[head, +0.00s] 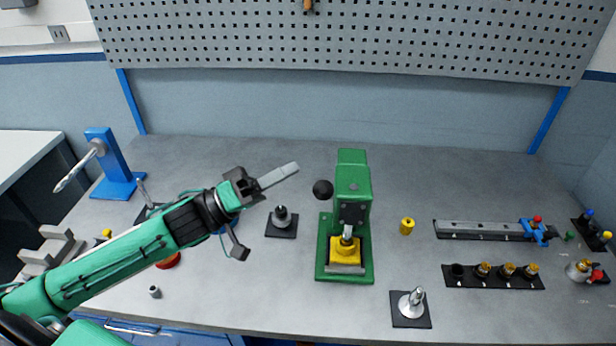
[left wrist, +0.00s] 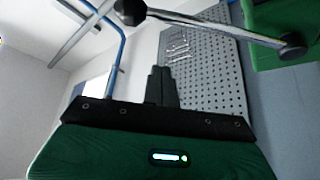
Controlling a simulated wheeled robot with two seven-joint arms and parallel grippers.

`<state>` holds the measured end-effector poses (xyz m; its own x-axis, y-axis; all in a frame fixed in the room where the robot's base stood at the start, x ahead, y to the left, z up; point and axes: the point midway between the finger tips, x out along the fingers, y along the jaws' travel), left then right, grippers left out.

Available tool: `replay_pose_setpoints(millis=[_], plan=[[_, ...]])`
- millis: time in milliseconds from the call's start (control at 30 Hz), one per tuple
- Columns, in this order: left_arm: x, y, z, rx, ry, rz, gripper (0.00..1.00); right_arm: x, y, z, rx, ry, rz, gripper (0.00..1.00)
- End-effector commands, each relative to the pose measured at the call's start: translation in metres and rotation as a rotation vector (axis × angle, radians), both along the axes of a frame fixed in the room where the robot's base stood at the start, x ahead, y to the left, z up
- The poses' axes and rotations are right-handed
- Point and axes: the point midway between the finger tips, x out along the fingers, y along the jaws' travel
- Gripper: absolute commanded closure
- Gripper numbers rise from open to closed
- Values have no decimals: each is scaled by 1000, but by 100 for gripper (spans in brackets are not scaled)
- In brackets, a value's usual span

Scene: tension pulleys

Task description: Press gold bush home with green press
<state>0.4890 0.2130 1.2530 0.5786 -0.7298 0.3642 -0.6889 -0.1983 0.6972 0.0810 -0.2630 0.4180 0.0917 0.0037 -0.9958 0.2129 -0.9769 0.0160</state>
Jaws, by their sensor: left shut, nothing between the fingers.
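The green press (head: 354,180) stands mid-table, its black lever knob (head: 323,189) on its left side. A yellow block (head: 345,250) sits on the press base, under the ram; I cannot tell whether a gold bush is in it. Several gold-topped bushes (head: 507,271) stand in a black rack (head: 494,283) at the right; its leftmost socket looks empty. My left gripper (head: 294,168) is shut and empty, up and left of the knob and apart from it. The left wrist view shows its closed fingers (left wrist: 160,87), the lever knob (left wrist: 293,45) and the green press (left wrist: 285,25).
A dark plate with a grey post (head: 282,220) lies left of the press; another plate with a silver spindle (head: 411,305) is at front right. A yellow cylinder (head: 407,226) stands right of the press.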

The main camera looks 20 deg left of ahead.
Motion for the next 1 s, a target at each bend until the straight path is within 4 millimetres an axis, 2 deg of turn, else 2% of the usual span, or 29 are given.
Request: replay_pose_setpoints(millis=[33,367,700,1000], plan=[[4,-5,7,-3,-2,-1,100,0,0,6,0,0,0,33],[26,-32,20,-2,-2,-1,100,0,1,25,1,0,-1,33],[5,-44,-6,-1,3,0,100,0,1,35,1,0,-1,33],[1,-46,-13,0,0,0,100,0,1,37,1,0,-1,33]])
